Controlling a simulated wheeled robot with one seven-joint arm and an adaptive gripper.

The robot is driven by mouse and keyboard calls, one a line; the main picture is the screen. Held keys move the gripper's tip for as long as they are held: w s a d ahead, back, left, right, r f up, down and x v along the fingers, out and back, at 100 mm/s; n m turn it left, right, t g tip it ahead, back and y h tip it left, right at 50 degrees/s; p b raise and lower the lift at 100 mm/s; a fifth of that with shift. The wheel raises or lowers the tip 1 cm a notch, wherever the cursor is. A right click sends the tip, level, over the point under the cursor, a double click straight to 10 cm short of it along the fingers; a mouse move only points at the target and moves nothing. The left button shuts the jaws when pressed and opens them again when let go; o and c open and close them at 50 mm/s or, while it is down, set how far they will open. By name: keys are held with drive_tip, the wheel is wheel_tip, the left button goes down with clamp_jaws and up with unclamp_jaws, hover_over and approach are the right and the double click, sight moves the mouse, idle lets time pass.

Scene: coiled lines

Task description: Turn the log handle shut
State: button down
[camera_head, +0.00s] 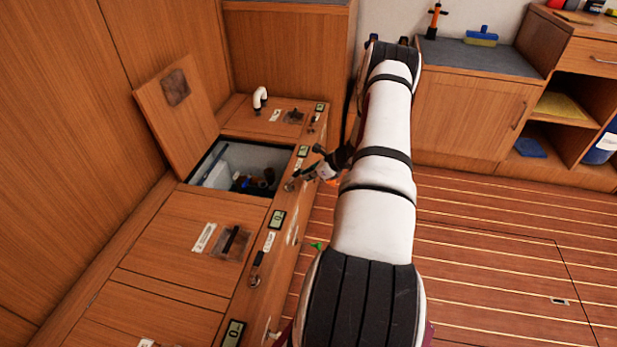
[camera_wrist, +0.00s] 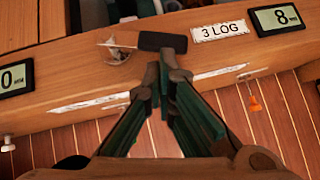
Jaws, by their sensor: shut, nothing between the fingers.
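The log handle has a black grip (camera_wrist: 162,41) and a metal stem (camera_wrist: 118,46) on the wooden ledge. It lies lengthwise along the ledge, the grip pointing toward the "3 LOG" label (camera_wrist: 220,29). My gripper (camera_wrist: 167,60) is shut and empty, its fingertips right at the near side of the black grip. I cannot tell whether they touch it. In the head view my gripper (camera_head: 308,173) is at the ledge beside the open locker, and it and the arm partly hide the handle there.
A display reading 8 (camera_wrist: 283,17) is right of the label; one reading 0 (camera_wrist: 14,77) is at left. The open locker (camera_head: 225,165) holds dark items, its lid (camera_head: 178,110) leaning back. An orange-tipped pull (camera_wrist: 254,103) hangs below the ledge. The plank floor (camera_head: 480,260) is clear.

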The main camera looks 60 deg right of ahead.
drive_tip(key=shift+w+d+f+n+y+b, duration=0.1)
drive_tip(key=shift+w+d+n+y+b, duration=0.2)
drive_tip(key=shift+w+n+y+b, duration=0.4)
drive_tip(key=shift+w+d, duration=0.1)
drive_tip(key=shift+w, duration=0.1)
drive_tip(key=shift+s, duration=0.1)
